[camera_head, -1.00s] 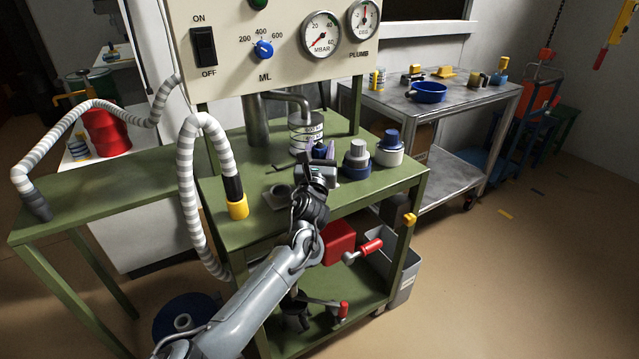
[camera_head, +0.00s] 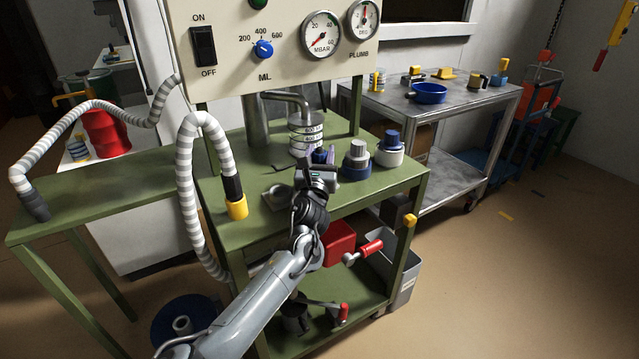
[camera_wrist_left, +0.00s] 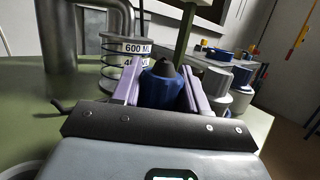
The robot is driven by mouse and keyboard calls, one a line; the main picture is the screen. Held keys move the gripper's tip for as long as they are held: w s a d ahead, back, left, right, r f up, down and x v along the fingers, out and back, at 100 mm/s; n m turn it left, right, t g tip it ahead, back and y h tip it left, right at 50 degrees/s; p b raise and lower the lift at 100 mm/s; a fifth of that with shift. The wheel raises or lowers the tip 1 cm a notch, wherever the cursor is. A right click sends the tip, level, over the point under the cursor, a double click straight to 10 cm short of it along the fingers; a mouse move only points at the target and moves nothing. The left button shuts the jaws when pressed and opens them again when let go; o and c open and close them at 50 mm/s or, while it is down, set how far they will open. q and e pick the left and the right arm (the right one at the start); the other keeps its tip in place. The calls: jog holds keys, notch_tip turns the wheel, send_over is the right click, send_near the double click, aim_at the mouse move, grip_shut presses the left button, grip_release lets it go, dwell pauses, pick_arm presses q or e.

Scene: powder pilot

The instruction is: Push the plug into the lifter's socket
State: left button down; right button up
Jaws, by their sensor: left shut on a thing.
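My left gripper (camera_head: 324,155) is above the green bench, with its purple fingers closed on a blue piece with a dark rounded tip (camera_wrist_left: 162,84). The blue piece is upright between the fingers in the left wrist view; its lower part is hidden by the gripper body. I cannot tell whether it is the plug. The fingers are just in front of a clear vessel marked in ML (camera_head: 304,136), which stands below the bent pipe. I cannot make out a plug or a lifter's socket for certain. My right gripper is not in view.
A grey-topped blue container (camera_head: 356,162) and a blue-lidded white container (camera_head: 390,150) stand right of the gripper. A striped hose (camera_head: 187,160) with a yellow end (camera_head: 237,209) reaches the green bench on the left. A metal table (camera_head: 450,103) stands at the back right.

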pick_arm(q)
jog(key=shift+f+b, duration=0.3)
jog(key=shift+f, duration=0.4)
jog(key=c, duration=0.5)
grip_release()
